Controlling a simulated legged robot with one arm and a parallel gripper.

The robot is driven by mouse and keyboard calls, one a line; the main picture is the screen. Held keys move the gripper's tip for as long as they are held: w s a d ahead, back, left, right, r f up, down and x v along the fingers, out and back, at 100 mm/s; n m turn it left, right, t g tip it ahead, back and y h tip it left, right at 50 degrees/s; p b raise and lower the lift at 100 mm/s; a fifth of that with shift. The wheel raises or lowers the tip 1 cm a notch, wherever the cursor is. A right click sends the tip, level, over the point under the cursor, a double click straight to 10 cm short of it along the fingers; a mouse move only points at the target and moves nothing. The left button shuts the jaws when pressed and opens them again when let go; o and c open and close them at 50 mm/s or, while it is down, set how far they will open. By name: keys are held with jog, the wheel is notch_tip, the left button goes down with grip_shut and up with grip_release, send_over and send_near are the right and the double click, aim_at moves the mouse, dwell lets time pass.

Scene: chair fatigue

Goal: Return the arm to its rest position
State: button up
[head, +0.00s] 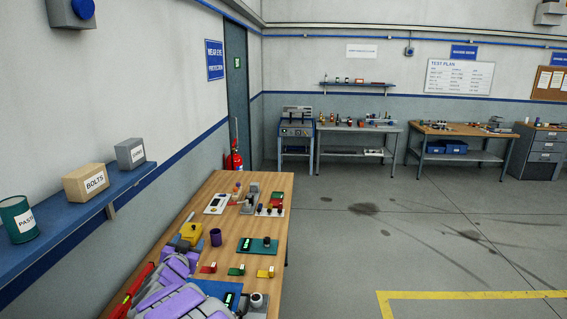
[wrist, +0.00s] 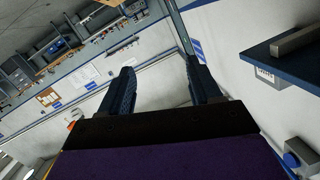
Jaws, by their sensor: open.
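My gripper (wrist: 160,75) shows in the wrist view as two dark ribbed fingers standing apart, with nothing between them. The wrist view is strongly tilted and looks out over the room, with wall and floor behind the fingers. In the head view my purple and grey arm (head: 178,295) is folded at the lower left, over the near left end of the wooden table (head: 222,183). I cannot make out the fingertips there.
A blue wall shelf (head: 75,222) with labelled containers runs along the left. It also shows in the wrist view (wrist: 287,40). Open floor (head: 350,250) lies right.

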jog(key=s+d+r+n+g+y+b, duration=0.1)
jog(key=s+d+r+n+g+y, duration=0.25)
jog(key=d, duration=0.55)
jog(key=s+d+f+g+b, duration=0.1)
jog(key=s+d+g, duration=0.4)
jog(key=s+d, duration=0.55)
jog(key=s+d+f+g+h, duration=0.1)
jog(key=s+d+f+g, duration=0.1)
jog(key=s+d, duration=0.5)
jog(key=s+d+f+g+h+b, duration=0.1)
jog(key=s+d, duration=0.7)
jog(key=s, duration=1.1)
jog(key=s+d+f+g+h+b, duration=0.1)
jog(key=s+d+f+g, duration=0.4)
jog(key=s, duration=0.8)
jog(key=d+m+g+h, duration=0.1)
jog(key=d, duration=0.2)
jog(key=shift+s+f, duration=0.15)
jog(key=shift+s, duration=0.25)
jog(key=shift+g, duration=0.25)
